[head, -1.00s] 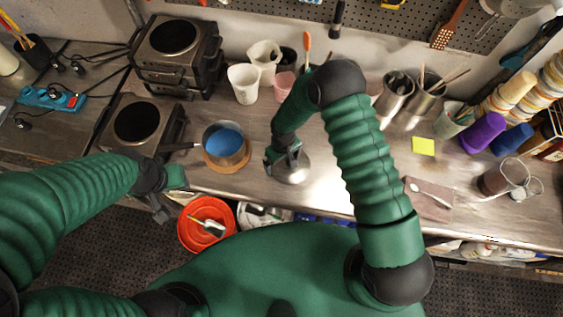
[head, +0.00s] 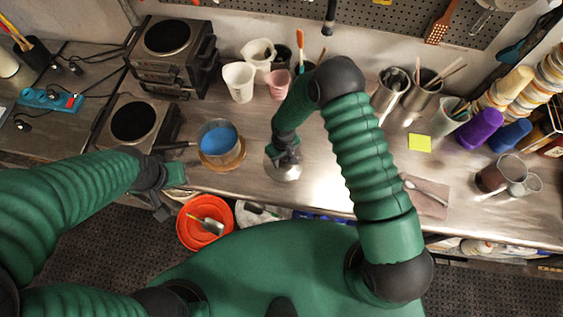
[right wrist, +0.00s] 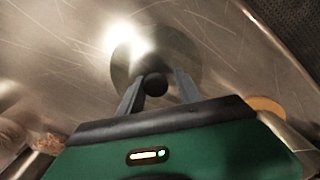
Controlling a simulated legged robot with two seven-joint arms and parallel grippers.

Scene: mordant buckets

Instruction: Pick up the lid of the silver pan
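The lid (head: 284,174) is a round, shiny metal disc lying on the steel worktop; its black knob (right wrist: 155,84) shows in the right wrist view. My right gripper (right wrist: 158,82) is open, with one finger on each side of the knob and a visible gap to it. In the head view my right gripper (head: 283,157) covers part of the lid. The silver pan (head: 204,133), with blue contents and a dark handle to the left, stands on a round wooden board (head: 233,161). My left gripper (head: 170,198) is beyond the worktop's front edge, apart from the pan; its fingers are unclear.
Hot plates (head: 135,120) stand at the left. White jugs (head: 238,80) and a pink cup (head: 279,84) stand behind the lid. An orange bucket (head: 188,234) sits below the front edge. A yellow note (head: 419,143) lies right of my right arm. The worktop near the lid is clear.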

